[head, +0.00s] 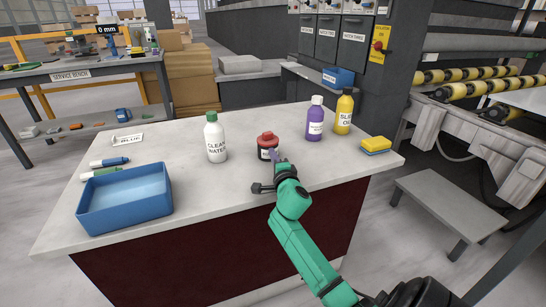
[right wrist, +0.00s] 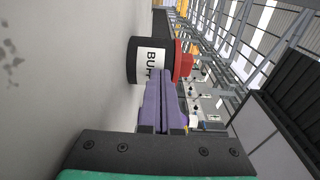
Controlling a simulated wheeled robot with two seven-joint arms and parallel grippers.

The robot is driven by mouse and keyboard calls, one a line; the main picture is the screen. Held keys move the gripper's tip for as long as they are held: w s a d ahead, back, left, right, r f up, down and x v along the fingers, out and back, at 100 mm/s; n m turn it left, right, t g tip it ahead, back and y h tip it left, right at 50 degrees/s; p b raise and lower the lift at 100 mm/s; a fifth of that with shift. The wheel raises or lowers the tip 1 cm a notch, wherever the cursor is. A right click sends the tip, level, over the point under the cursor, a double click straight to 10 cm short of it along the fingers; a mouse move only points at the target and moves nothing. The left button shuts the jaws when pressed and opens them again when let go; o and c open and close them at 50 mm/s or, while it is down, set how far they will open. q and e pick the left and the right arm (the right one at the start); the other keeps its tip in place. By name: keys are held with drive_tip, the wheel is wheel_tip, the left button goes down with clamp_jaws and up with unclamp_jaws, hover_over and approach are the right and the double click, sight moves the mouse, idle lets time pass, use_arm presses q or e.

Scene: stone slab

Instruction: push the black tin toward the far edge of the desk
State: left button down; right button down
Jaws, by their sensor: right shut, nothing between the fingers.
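The black tin (head: 266,153) stands upright on the pale stone slab desk (head: 190,182), near its middle. It has a red lid and a white label, partly readable as "BU" in the right wrist view (right wrist: 147,62). My right gripper (head: 274,156) is shut and empty, low over the slab on the near side of the tin. Its purple fingers (right wrist: 161,82) are together and point at the tin's near side. They look very close to it or against it; I cannot tell if they touch. My left gripper is not in view.
A white bottle (head: 216,142) stands left of the tin. A purple bottle (head: 314,122) and a yellow bottle (head: 344,112) stand to its right, with a sponge (head: 376,146) near the right edge. A blue tray (head: 95,227) and markers (head: 108,162) lie left. The slab behind the tin looks clear.

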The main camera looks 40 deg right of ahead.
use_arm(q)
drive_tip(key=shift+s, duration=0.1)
